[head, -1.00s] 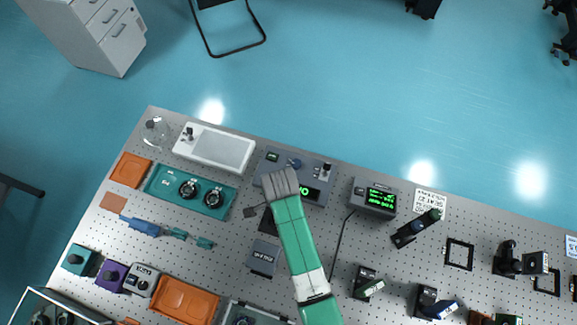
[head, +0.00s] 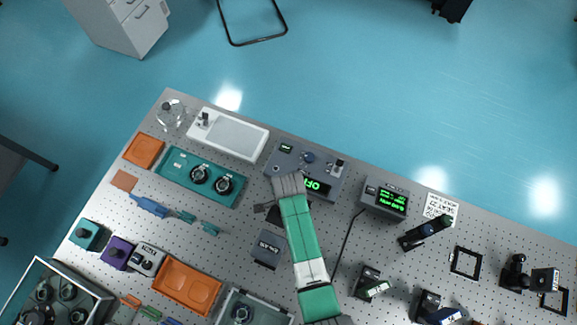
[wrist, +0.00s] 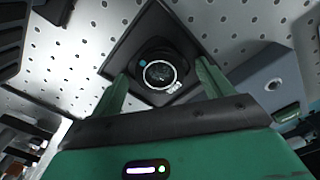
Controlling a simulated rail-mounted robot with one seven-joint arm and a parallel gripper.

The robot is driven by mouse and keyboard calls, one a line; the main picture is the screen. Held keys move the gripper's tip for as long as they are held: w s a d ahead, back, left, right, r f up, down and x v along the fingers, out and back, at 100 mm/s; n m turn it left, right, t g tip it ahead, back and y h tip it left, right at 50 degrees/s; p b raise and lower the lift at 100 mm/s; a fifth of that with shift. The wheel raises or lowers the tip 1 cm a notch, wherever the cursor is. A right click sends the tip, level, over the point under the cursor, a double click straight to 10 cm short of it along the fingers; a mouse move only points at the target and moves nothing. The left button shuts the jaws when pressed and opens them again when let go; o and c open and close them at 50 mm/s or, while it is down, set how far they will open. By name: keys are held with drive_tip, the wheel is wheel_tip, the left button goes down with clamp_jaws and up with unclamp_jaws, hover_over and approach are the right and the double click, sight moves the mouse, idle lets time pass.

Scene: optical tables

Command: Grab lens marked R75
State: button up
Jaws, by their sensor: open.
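A round lens (wrist: 160,73) in a black mount stands on a black square plate (wrist: 125,60) in the wrist view. A small light tag shows on its rim, but I cannot read any R75 mark. My gripper (wrist: 163,80) is open, with its green fingers on either side of the lens in the picture. I cannot tell how far above it they are. In the head view my gripper end (head: 288,188) is over the middle of the table, and my arm partly hides a dark plate (head: 274,214) there.
A grey device with a green display (head: 318,186) stands just behind my gripper. A dark grey labelled box (head: 268,247) is close to the left of my arm. A second display unit (head: 386,200) and a thin black rod (head: 346,238) are on the right.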

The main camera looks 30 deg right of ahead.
drive_tip(key=c, duration=1.2)
drive_tip(key=shift+o, duration=0.2)
drive_tip(key=shift+r, duration=0.1)
wheel_tip(320, 180, up, 10)
drive_tip(key=p, duration=0.1)
